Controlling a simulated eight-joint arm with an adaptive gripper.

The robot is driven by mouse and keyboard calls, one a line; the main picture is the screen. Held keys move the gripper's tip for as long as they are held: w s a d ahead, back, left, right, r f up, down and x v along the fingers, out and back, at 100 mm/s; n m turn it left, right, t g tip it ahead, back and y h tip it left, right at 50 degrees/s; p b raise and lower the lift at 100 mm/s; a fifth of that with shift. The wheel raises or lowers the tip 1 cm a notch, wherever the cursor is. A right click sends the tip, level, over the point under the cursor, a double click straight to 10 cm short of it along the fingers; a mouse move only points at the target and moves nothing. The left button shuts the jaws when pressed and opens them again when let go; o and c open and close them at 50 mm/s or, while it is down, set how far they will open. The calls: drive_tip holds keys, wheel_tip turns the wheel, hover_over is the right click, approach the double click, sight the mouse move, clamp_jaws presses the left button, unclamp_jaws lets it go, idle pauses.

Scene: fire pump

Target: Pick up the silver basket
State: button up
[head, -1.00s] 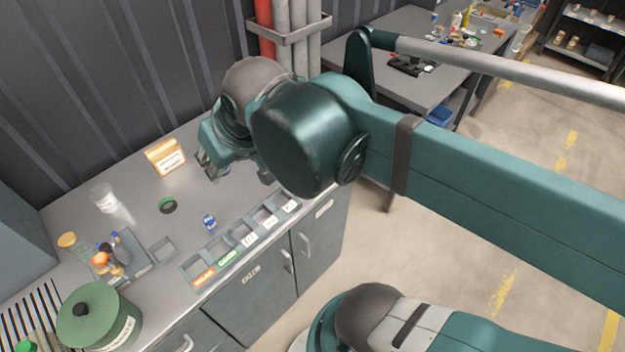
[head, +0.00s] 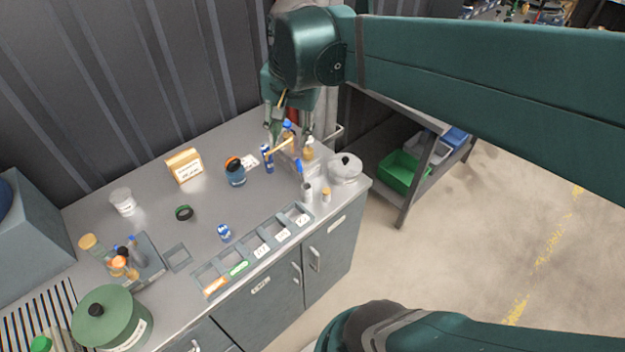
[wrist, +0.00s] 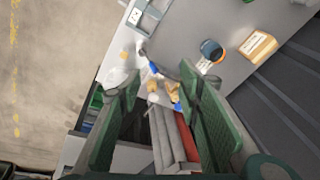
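My gripper (head: 289,138) points down over the right part of the counter, left of this vessel. Its two green fingers are wide apart in the wrist view (wrist: 158,82), with nothing held between them. Small bottles (wrist: 162,88) show beyond the fingers. The gripper partly hides what stands there in the head view.
A row of grey compartments (head: 250,250) lines the front edge. Wall pipes (wrist: 188,138) are close behind. Bare counter lies mid-left (head: 130,222).

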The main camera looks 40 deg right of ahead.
drive_tip(key=s+d+m+g+y+p, duration=0.1)
drive_tip(key=d+m+g, duration=0.2)
drive_tip(key=d+m, duration=0.75)
drive_tip(key=n, duration=0.3)
hover_over(327, 190)
drive_tip(key=shift+m, duration=0.25)
wheel_tip(327, 190, down, 22)
drive_tip(key=shift+w+f, duration=0.1)
drive_tip(key=shift+f, duration=0.65)
drive_tip(key=shift+f, duration=1.3)
drive_tip(key=shift+a+f+b, duration=0.1)
drive_tip(key=shift+f+b, duration=0.25)
drive_tip(key=shift+f, duration=2.25)
drive_tip(key=c, duration=0.8)
